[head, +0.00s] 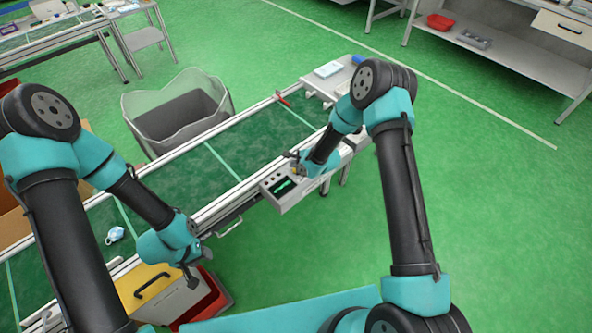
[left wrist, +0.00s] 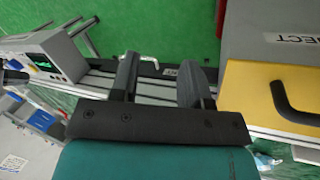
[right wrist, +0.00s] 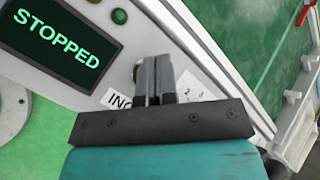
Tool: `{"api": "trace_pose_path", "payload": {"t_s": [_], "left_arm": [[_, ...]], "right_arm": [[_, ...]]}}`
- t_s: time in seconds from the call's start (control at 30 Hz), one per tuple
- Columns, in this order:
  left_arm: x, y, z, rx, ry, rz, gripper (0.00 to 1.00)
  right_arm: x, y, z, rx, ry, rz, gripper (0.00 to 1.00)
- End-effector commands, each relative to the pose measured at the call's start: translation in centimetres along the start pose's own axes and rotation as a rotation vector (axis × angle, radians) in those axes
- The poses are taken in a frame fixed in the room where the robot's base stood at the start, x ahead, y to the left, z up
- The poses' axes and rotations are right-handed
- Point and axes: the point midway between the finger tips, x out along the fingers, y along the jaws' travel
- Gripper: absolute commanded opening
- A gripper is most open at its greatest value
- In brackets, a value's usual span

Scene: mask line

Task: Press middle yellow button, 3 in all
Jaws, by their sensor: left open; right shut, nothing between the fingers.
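The control box (head: 285,194) stands at the conveyor's near edge, its small screen lit green. In the right wrist view its screen (right wrist: 62,40) reads "STOPPED", and a green button (right wrist: 120,16) sits beside it. My right gripper (head: 297,158) is shut and empty over the button side of the box. Its fingertips (right wrist: 155,62) cover most of a round button; only an edge shows, so its colour and whether it is touched cannot be told. My left gripper (head: 200,268) is open and empty beside the yellow-fronted box, away from the controls; it also shows in the left wrist view (left wrist: 160,72).
A blue-white mask (head: 115,234) lies on the green conveyor belt (head: 225,160). The yellow-fronted box (head: 140,284) with a black handle stands near my left gripper, above a red bin (head: 212,300). A grey bin (head: 180,115) stands behind the conveyor. Floor to the right is clear.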

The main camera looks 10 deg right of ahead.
Motion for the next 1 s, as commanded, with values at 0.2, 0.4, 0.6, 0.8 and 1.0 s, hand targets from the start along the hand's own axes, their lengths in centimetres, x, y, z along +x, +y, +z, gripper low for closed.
{"api": "trace_pose_path", "payload": {"t_s": [0.2,0.4,0.6,0.8,1.0], "left_arm": [[0.0,0.0,0.0,0.0,0.0,0.0,0.43],[0.0,0.0,0.0,0.0,0.0,0.0,0.43],[0.0,0.0,0.0,0.0,0.0,0.0,0.43],[0.0,0.0,0.0,0.0,0.0,0.0,0.43],[0.0,0.0,0.0,0.0,0.0,0.0,0.43]], "right_arm": [[0.15,0.13,-0.11,0.0,0.0,0.0,0.0],[0.57,0.46,-0.41,0.0,0.0,0.001,0.0],[0.61,0.46,-0.44,0.0,0.0,0.001,0.0],[0.62,0.46,-0.45,0.0,0.0,0.0,0.0],[0.73,0.54,-0.53,0.0,0.0,0.0,0.0]]}}
